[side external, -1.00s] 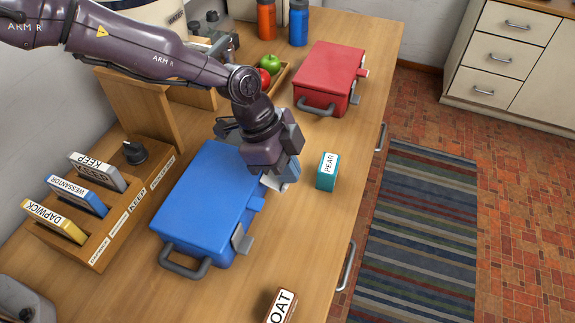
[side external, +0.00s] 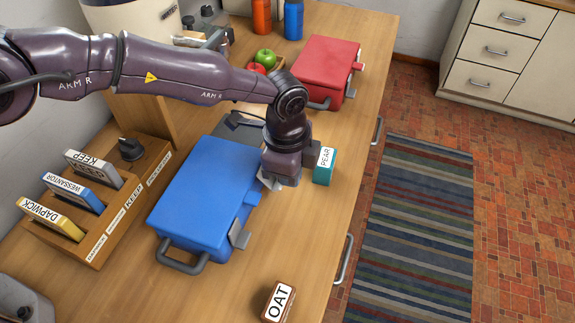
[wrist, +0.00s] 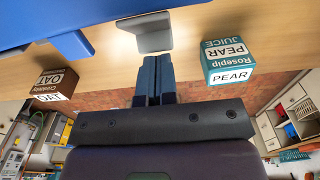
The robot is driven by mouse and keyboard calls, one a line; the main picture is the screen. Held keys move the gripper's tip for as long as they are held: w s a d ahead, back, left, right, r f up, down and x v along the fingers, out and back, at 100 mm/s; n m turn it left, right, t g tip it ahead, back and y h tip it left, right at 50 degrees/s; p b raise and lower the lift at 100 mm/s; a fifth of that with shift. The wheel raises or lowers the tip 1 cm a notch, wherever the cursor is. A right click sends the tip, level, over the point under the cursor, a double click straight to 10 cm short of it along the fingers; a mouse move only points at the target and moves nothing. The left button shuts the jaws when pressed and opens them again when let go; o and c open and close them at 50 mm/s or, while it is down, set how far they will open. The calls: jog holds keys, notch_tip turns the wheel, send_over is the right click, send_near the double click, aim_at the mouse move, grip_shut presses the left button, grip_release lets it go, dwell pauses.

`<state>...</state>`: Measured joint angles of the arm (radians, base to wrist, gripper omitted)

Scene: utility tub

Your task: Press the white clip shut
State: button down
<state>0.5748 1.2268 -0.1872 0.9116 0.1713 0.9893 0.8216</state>
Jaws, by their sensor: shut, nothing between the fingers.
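The white clip (wrist: 148,33) shows in the wrist view as a pale bent plate just beyond my fingertips, standing out from the blue box's side. In the side external view my gripper hides most of it; a pale edge (side external: 268,181) shows. The blue box (side external: 202,192) lies closed on the counter. In the side external view my gripper (side external: 282,180) is low beside the box's right side.
A teal pear juice box (side external: 324,168) stands just right of my gripper. A brown oat box (side external: 279,301) is near the front. A red box (side external: 327,68) lies farther back. A wooden rack (side external: 140,205) with labelled cases is at left. The counter between oat and pear is clear.

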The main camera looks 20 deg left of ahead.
jog(key=shift+f, duration=0.9)
jog(key=shift+a+f, duration=0.2)
jog(key=shift+f, duration=0.45)
jog(key=shift+r, duration=0.9)
notch_tip(320, 180, up, 13)
jog(key=shift+a, duration=0.25)
